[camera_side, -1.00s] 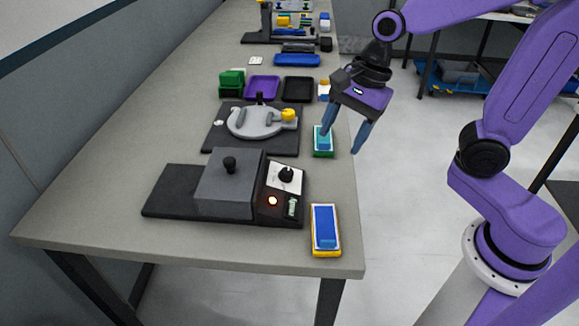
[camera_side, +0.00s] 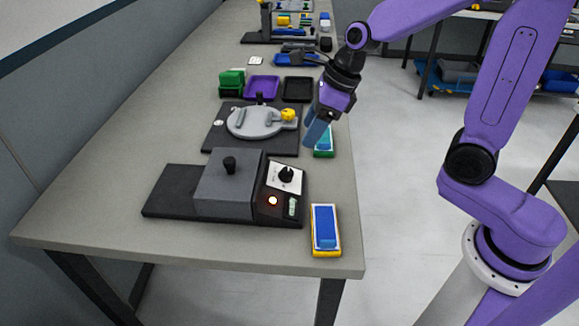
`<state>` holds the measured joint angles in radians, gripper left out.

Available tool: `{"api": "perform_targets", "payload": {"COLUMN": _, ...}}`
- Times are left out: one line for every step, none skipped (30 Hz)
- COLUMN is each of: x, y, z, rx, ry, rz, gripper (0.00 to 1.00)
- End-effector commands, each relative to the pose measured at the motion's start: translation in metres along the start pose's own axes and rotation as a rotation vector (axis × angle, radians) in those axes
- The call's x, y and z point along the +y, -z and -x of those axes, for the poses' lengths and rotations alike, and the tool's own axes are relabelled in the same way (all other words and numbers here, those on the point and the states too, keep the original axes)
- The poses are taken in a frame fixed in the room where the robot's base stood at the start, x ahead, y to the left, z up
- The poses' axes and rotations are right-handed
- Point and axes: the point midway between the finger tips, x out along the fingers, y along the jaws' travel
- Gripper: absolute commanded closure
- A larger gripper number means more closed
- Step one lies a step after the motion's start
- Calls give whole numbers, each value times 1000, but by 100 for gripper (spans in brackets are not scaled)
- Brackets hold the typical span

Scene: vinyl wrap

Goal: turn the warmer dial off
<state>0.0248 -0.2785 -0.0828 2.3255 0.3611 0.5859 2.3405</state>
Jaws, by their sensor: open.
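The warmer (camera_side: 225,190) is a grey box with a black knob on its lid, set on a black base near the front of the table. Its black dial (camera_side: 286,174) sits on a white plate on the right side of the base. My gripper (camera_side: 315,132) has blue fingers pointing down and is open and empty. It hangs behind and above the dial, apart from it, in front of part of the green-edged block.
A round grey fixture (camera_side: 255,121) with a yellow knob (camera_side: 289,115) stands on a dark plate behind the warmer. A blue block in a yellow tray (camera_side: 326,250) lies at the front right. A green-edged block (camera_side: 324,153) lies at the right edge. Purple (camera_side: 262,85) and black trays are farther back.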

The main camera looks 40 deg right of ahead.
Motion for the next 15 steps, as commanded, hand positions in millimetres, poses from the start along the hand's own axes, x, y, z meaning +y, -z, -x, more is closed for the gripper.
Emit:
{"api": "perform_targets", "payload": {"x": 0, "y": 2, "z": -9, "rx": 6, "ry": -3, "rz": -1, "gripper": 38}}
{"api": "perform_targets", "payload": {"x": 0, "y": 2, "z": -14, "rx": 7, "ry": -2, "rz": -1, "gripper": 38}}
{"api": "perform_targets", "payload": {"x": 0, "y": 2, "z": -19, "rx": 6, "ry": -2, "rz": -1, "gripper": 38}}
{"api": "perform_targets", "payload": {"x": 0, "y": 1, "z": -23, "rx": 5, "ry": -3, "rz": -1, "gripper": 38}}
{"api": "perform_targets", "payload": {"x": 0, "y": 2, "z": -28, "rx": 6, "ry": -3, "rz": 0, "gripper": 38}}
{"api": "perform_targets", "payload": {"x": 0, "y": 1, "z": -33, "rx": 5, "ry": -3, "rz": 0, "gripper": 38}}
{"api": "perform_targets", "payload": {"x": 0, "y": 2, "z": -38, "rx": 6, "ry": -3, "rz": 0, "gripper": 38}}
{"api": "perform_targets", "payload": {"x": 0, "y": 2, "z": -42, "rx": 6, "ry": -1, "rz": 1, "gripper": 38}}
{"api": "perform_targets", "payload": {"x": 0, "y": 2, "z": -47, "rx": 6, "ry": -2, "rz": 0, "gripper": 38}}
{"api": "perform_targets", "payload": {"x": 0, "y": 2, "z": -50, "rx": 5, "ry": -2, "rz": 0, "gripper": 38}}
{"api": "perform_targets", "payload": {"x": 0, "y": 1, "z": -54, "rx": 5, "ry": -3, "rz": 1, "gripper": 38}}
{"api": "perform_targets", "payload": {"x": 0, "y": 1, "z": -59, "rx": 4, "ry": -3, "rz": 1, "gripper": 38}}
{"api": "perform_targets", "payload": {"x": 0, "y": 1, "z": -63, "rx": 5, "ry": -3, "rz": 0, "gripper": 38}}
{"api": "perform_targets", "payload": {"x": 0, "y": 2, "z": -67, "rx": 5, "ry": -2, "rz": 1, "gripper": 38}}
{"api": "perform_targets", "payload": {"x": 0, "y": 2, "z": -72, "rx": 6, "ry": 0, "rz": 0, "gripper": 38}}
